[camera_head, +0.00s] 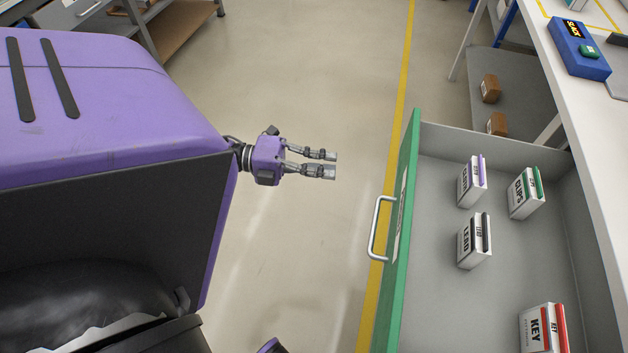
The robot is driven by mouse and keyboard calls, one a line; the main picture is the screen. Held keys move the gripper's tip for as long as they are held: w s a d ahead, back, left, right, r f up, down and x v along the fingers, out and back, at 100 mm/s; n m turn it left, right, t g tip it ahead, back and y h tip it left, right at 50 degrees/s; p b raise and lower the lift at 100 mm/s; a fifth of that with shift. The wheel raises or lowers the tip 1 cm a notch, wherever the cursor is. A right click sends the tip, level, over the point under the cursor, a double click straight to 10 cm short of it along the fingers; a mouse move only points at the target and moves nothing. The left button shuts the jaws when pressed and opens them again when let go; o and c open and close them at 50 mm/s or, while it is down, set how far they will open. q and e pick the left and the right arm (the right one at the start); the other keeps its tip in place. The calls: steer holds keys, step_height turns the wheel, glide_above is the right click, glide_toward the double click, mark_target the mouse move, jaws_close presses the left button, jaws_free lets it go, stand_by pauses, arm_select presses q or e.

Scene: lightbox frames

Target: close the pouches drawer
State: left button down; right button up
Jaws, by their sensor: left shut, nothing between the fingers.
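A drawer with a green front (400,250) stands pulled out at the right of the head view, its grey inside showing. Its silver bar handle (376,228) faces left. A white label on the front is seen too edge-on to read, so I cannot tell whether it says pouches. My left gripper (336,163) is shut and empty, left of the drawer front and apart from the handle, its fingers pointing right. My right gripper is not in view.
Inside the drawer stand small boxes: a purple-edged one (471,182), CLIPS (525,193), LEAD (473,242) and KEY (543,330). A white worktop (588,110) with a blue box (579,50) lies above right. The floor (300,240) between gripper and drawer is clear.

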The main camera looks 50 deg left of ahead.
arm_select(q)
steer(key=s+d+m+g+h, duration=0.2)
steer(key=s, duration=0.1)
steer(key=p, duration=0.2)
glide_toward(399, 196)
steer(key=shift+m, duration=0.3)
steer(key=x, duration=0.6)
steer(key=shift+w+d+r, duration=0.1)
steer(key=shift+d+r, duration=0.05)
steer(key=shift+d, duration=0.1)
steer(key=shift+w+d, duration=0.1)
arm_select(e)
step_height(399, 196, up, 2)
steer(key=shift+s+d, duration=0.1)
